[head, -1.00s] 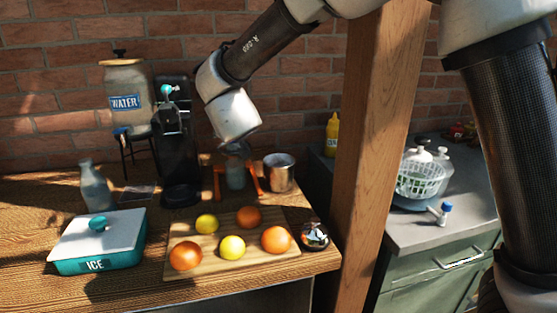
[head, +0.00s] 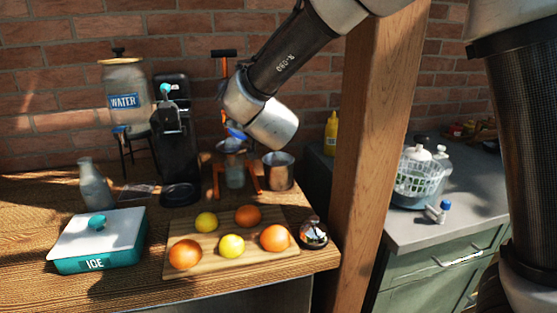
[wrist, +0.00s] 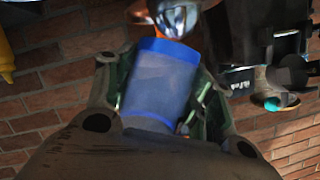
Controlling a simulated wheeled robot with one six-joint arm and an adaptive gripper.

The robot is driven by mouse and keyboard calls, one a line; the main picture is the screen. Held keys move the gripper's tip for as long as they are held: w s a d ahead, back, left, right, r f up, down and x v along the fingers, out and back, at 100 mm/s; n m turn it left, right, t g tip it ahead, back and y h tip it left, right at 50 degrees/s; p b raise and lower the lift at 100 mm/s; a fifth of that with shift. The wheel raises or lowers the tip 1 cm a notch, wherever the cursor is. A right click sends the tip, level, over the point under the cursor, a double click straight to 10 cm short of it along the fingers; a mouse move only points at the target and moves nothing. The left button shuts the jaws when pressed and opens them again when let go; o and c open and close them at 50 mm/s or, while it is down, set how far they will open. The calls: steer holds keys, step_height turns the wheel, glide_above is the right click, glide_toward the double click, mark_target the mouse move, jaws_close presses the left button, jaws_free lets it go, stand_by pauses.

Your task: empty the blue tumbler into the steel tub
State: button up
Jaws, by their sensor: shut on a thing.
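The blue tumbler (wrist: 160,80) is held between the two fingers of my gripper (wrist: 155,95) in the wrist view. It is cloudy, with a blue band at its far end. In the head view only a bit of blue (head: 236,133) shows at the left of my wrist; my wrist hides most of the gripper, and I cannot tell the tumbler's exact tilt or contents. The steel tub (head: 279,173) stands upright on the wooden table, below and slightly right of the tumbler. The inside bottom of the tub is hidden.
A juice press (head: 217,180) with orange legs stands just left of the tub, a glass (head: 235,177) under it. A board (head: 180,270) with several fruits lies in front. A black machine (head: 175,135) stands left. A wooden post (head: 375,150) rises on the right.

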steer(key=shift+w+d+f+m+y, duration=0.1)
steer(key=shift+d+f+m+y, duration=0.25)
steer(key=shift+d+m, duration=0.4)
steer(key=shift+r+m+t+y, duration=0.3)
steer(key=shift+r+m+y, duration=0.1)
steer(key=shift+m, duration=0.25)
steer(key=shift+f+m, duration=0.35)
steer(key=shift+m, duration=0.15)
steer(key=shift+r+m+t+y, duration=0.4)
steer(key=shift+r+m+y, duration=0.05)
steer(key=shift+m, duration=0.45)
steer(key=shift+f+m+y, duration=0.3)
steer(key=shift+m, duration=0.3)
steer(key=shift+w+d+f+m+t, duration=0.1)
steer(key=shift+d+f+m+t, duration=0.1)
steer(key=shift+d+m, duration=0.2)
steer(key=shift+d+f+m+t, duration=0.1)
steer(key=shift+d+m+t, duration=0.1)
steer(key=shift+d+m, duration=0.15)
steer(key=shift+a+m+y, duration=0.2)
steer(key=shift+m+y, duration=0.1)
steer(key=shift+m, duration=0.05)
